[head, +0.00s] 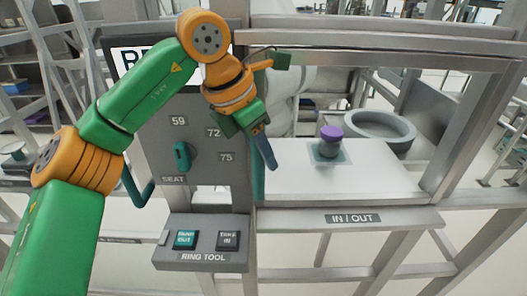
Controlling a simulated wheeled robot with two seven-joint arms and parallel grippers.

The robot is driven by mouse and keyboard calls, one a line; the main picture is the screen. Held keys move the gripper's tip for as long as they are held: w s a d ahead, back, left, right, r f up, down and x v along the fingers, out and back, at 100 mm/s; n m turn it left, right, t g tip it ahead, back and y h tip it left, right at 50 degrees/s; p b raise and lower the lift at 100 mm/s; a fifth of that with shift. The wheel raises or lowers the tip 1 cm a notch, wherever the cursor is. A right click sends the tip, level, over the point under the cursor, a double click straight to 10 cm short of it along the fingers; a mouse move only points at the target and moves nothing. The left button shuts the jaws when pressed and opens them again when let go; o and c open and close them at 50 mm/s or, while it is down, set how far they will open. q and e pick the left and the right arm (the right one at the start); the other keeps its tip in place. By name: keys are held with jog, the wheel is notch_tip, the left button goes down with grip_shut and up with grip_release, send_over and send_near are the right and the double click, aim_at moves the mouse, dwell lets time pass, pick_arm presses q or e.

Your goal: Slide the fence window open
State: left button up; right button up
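The fence window is framed by grey metal bars (390,47), with an opening above a pale shelf. I cannot tell whether a clear pane covers the opening. A teal upright strip (258,182) stands at the left edge of the opening, beside the grey control panel. My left gripper (264,148) points down just in front of the top of this strip. One blue-grey finger shows clearly; the other is hidden or unclear, so its opening cannot be read. I cannot tell whether it touches the strip. My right gripper is out of view.
The control panel (160,135) has a teal SEAT knob (182,156). Below it is a RING TOOL button box (203,242). Behind the opening, a purple-topped object (330,141) and a grey round bowl (378,128) stand near the shelf (370,182). An IN / OUT sill (300,219) runs below.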

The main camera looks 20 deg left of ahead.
pick_arm(q)
grip_shut()
dwell(1.2)
